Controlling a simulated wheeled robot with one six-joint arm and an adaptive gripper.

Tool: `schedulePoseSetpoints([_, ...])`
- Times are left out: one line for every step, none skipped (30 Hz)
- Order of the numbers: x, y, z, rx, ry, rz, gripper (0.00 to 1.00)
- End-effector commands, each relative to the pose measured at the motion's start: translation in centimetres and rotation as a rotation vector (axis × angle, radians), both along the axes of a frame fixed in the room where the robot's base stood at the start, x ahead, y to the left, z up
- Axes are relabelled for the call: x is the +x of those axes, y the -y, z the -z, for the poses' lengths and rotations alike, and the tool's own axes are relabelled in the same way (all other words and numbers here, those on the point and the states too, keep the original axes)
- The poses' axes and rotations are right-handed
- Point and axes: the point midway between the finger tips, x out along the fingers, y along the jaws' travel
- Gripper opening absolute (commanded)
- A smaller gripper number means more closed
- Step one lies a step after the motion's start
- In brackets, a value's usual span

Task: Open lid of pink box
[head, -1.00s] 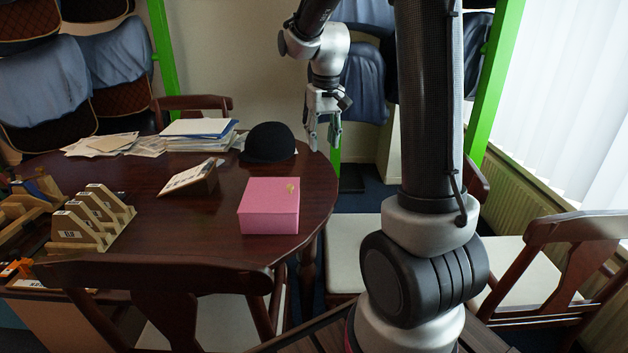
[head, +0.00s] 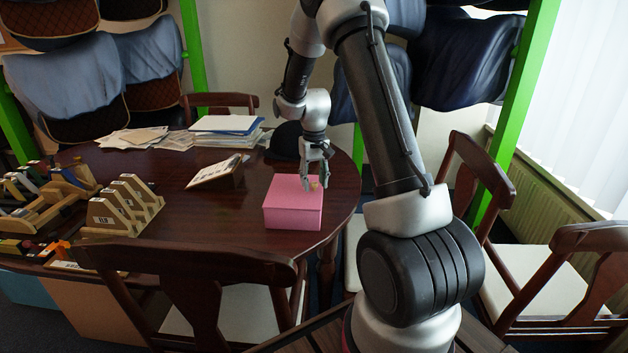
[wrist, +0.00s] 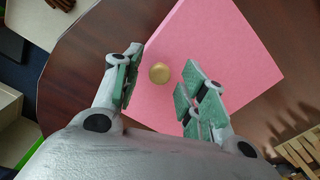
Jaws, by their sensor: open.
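The pink box (head: 292,212) stands on the round dark wooden table near its right edge, with its lid (head: 285,188) shut. A small gold knob (wrist: 159,73) sits on the lid near one edge; in the head view it is partly hidden behind my fingers. My gripper (head: 315,183) is above the lid at the knob, pointing down. I cannot tell how high the fingertips are above the lid.
A black hat (head: 285,141) lies behind the box. A tilted card stand (head: 216,173), papers (head: 150,138) and wooden racks (head: 122,205) are to the left on the table (head: 195,225). Chairs (head: 205,285) stand around it.

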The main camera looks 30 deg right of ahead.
Motion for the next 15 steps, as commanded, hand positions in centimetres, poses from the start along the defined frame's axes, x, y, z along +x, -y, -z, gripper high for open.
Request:
schedulePoseSetpoints([-0.01, 0.0, 0.06, 0.0, 0.0, 0.0, 0.42])
schedulePoseSetpoints([-0.01, 0.0, 0.06, 0.0, 0.0, 0.0, 0.42])
schedulePoseSetpoints([0.0, 0.0, 0.05, 0.0, 0.0, 0.0, 0.42])
schedulePoseSetpoints([0.0, 0.0, 0.04, 0.0, 0.0, 0.0, 0.42])
schedulePoseSetpoints([0.0, 0.0, 0.04, 0.0, 0.0, 0.0, 0.42])
schedulePoseSetpoints([0.0, 0.0, 0.03, 0.0, 0.0, 0.0, 0.42])
schedulePoseSetpoints([0.0, 0.0, 0.03, 0.0, 0.0, 0.0, 0.37])
schedulePoseSetpoints([0.0, 0.0, 0.02, 0.0, 0.0, 0.0, 0.31])
schedulePoseSetpoints([0.0, -0.01, 0.02, 0.0, 0.0, 0.0, 0.24])
schedulePoseSetpoints([0.0, -0.01, 0.02, 0.0, 0.0, 0.0, 0.19])
schedulePoseSetpoints([0.0, -0.01, 0.01, 0.0, 0.0, 0.0, 0.13])
schedulePoseSetpoints([0.0, -0.01, 0.01, 0.0, 0.0, 0.0, 0.06])
schedulePoseSetpoints([0.0, -0.01, 0.01, 0.0, 0.0, 0.0, 0.0])
schedulePoseSetpoints([0.0, 0.0, 0.0, 0.0, 0.0, 0.0, 0.0])
schedulePoseSetpoints([0.0, 0.0, 0.0, 0.0, 0.0, 0.0, 0.0])
